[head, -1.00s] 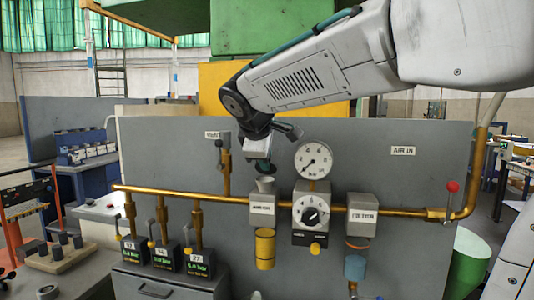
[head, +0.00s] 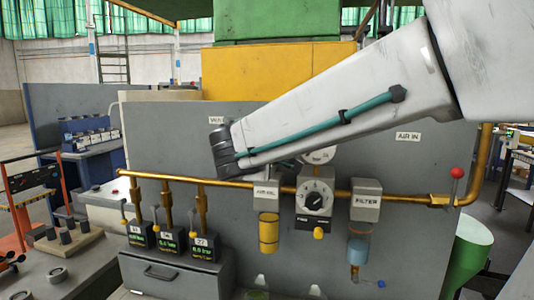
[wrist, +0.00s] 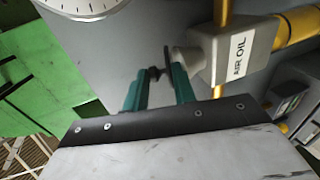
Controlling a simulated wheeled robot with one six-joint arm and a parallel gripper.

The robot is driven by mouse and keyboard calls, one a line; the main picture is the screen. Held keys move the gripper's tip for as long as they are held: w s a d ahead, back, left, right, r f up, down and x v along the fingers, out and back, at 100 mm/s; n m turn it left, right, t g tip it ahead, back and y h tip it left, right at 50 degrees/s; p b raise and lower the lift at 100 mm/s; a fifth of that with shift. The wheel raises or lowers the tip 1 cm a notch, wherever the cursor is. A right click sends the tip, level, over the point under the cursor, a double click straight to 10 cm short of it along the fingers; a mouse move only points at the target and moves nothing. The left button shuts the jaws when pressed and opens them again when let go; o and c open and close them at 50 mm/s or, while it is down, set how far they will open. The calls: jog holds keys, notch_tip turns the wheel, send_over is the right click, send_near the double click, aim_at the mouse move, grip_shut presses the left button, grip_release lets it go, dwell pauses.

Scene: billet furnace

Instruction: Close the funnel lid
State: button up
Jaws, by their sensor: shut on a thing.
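The air oil unit (head: 266,198), a grey block with a yellow bowl below, hangs on the brass pipe. It also shows in the wrist view (wrist: 238,58), where its pale funnel (wrist: 186,55) points left. A thin dark lid (wrist: 167,56) stands edge-on at the funnel's mouth. I cannot tell if it sits flush. My gripper (wrist: 157,76) has its teal fingers on either side of a small dark knob (wrist: 154,73) by the lid, and is shut on it. In the head view my arm hides the gripper, lid and funnel.
The brass pipe (head: 330,193) runs across the grey panel (head: 410,165). The regulator (head: 314,198) and filter (head: 366,200) stand right of the air oil unit. A red-knobbed lever (head: 456,174) is at far right. Several small valve units (head: 170,240) hang at left.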

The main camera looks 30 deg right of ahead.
dwell(0.3)
jog(key=o, duration=0.9)
jog(key=shift+d, duration=0.1)
jog(key=shift+f, duration=0.1)
